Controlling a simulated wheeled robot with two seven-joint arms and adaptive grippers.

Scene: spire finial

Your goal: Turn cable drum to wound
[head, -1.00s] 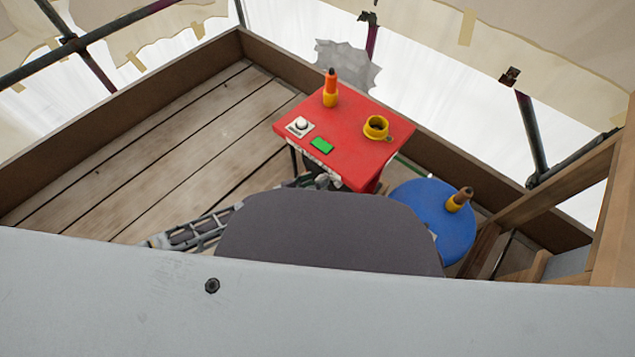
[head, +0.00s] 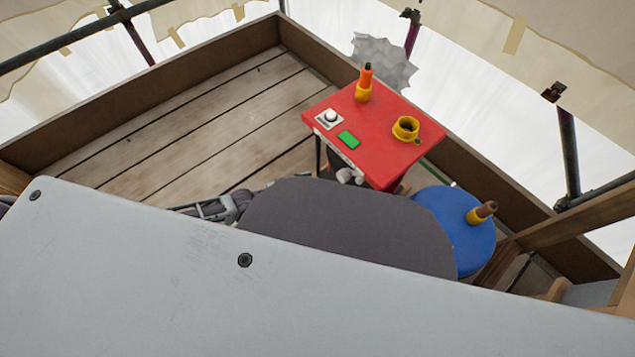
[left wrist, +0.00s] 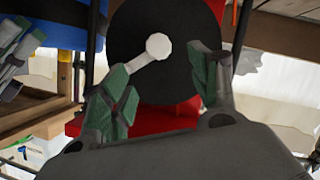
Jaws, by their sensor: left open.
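The cable drum appears to be the black round disc (left wrist: 135,35) in the left wrist view, with a pale faceted knob (left wrist: 158,46) on a light crank arm in front of it. My left gripper (left wrist: 160,75) is open, its green-padded fingers on either side below the knob in the picture. I cannot tell whether either finger touches it. In the head view a small pale part (head: 350,176) shows under the front edge of the red table (head: 375,165); most of the drum is hidden there. My right gripper is not seen clearly in either view.
A blue stool (head: 462,245) stands at right. Wooden edge boards surround the plank floor (head: 190,125).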

